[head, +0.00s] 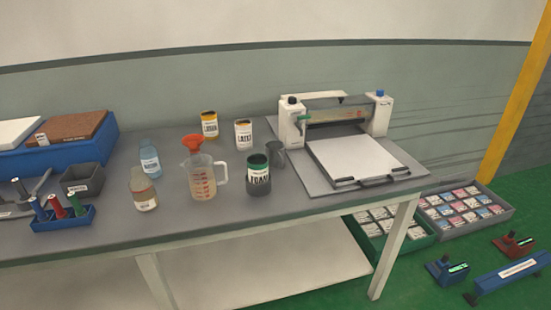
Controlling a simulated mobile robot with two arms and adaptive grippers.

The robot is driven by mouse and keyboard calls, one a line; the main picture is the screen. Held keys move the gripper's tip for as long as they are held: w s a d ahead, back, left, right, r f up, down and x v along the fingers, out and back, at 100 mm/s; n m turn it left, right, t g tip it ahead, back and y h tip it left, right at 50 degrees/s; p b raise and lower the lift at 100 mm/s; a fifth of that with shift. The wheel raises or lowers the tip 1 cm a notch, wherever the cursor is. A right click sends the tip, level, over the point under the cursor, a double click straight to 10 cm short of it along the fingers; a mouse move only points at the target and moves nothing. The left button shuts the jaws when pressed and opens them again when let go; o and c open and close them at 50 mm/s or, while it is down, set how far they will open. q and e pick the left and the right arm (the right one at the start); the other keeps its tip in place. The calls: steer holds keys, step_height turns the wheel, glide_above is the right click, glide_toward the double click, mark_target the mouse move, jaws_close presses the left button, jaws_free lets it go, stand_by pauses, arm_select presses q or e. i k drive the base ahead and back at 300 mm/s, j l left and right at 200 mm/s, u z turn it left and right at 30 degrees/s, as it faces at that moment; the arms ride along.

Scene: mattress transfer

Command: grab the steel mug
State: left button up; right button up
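A small grey mug-like vessel (277,154), which looks like the steel mug, stands on the grey table (215,230) near its middle. It is just behind and to the right of a dark jar with a green lid (258,186), which overlaps its left side in the head view. A handle cannot be made out clearly. Neither of my grippers is in view.
A clear jug (203,184) with a red funnel, bottles (150,160) and labelled jars (244,134) stand left of the mug. A white press machine (355,160) stands close on its right. Table room is free in front.

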mark_target(277, 157)
steer(key=i+l+u, duration=0.1)
steer(key=l, duration=0.25)
steer(key=i+l+u, duration=0.1)
steer(key=i+l, duration=0.2)
steer(key=i+l+u, duration=0.1)
steer(key=l, duration=0.3)
steer(key=i+l+u, duration=0.1)
steer(key=i+l, duration=0.15)
steer(key=l, duration=0.15)
